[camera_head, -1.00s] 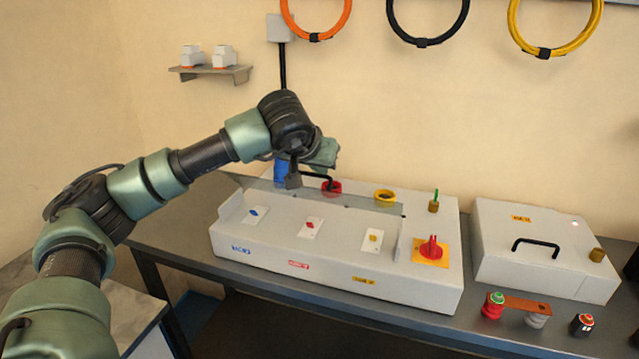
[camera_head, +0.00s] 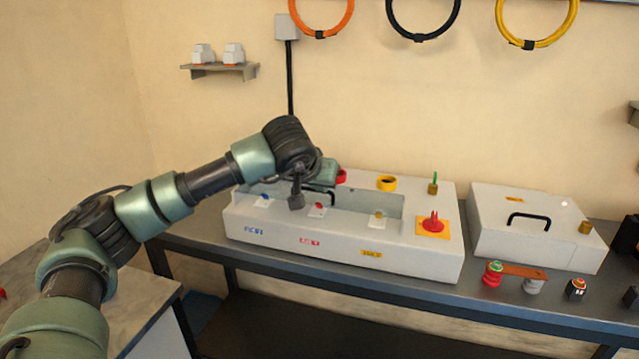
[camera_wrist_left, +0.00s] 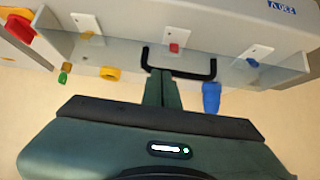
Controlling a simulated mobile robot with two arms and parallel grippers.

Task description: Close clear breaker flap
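The white breaker box (camera_head: 340,257) stands on the bench, with blue, red and yellow switches in its recess. The clear flap's sheet is hard to make out, so its exact angle cannot be told. Its black handle (camera_head: 331,198) shows beside my left wrist, over the recess. In the head view my wrist hides the fingertips. My right gripper is not in view.
Red, yellow and green-tipped posts stand along the box's back; a blue post (camera_wrist_left: 211,97) shows in the wrist view. A red rotary switch (camera_head: 433,222) is right of the recess.

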